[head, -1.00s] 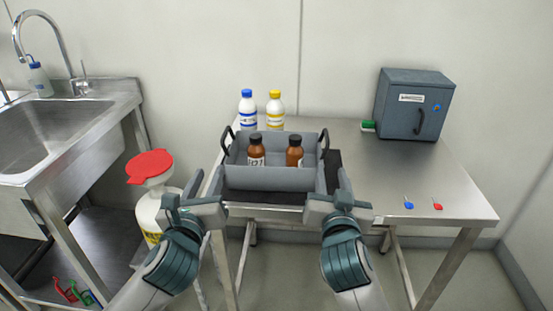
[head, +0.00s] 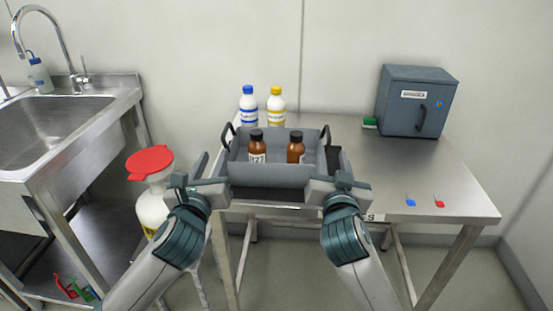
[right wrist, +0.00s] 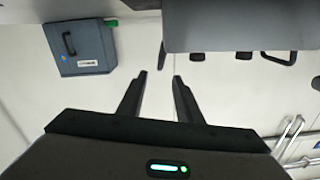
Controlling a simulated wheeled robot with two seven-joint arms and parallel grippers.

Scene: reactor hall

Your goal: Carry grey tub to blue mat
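The grey tub (head: 272,175) stands on the steel table near its front edge, on a dark mat, with a black handle at each end. Two brown bottles (head: 257,150) with black caps stand in it. My left gripper (head: 208,171) is open and empty, just in front of the tub's left end. My right gripper (head: 336,170) is open and empty, just in front of its right end. In the right wrist view, the open fingers (right wrist: 160,78) point toward the tub's near handle, apart from the tub wall (right wrist: 238,25). No blue mat shows.
Two white bottles (head: 248,108), one blue-capped and one yellow-capped, stand behind the tub. A blue-grey box (head: 412,102) stands at the table's back right. Blue and red tags (head: 411,202) lie front right. A sink (head: 65,125) and a red-topped container (head: 150,163) are left.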

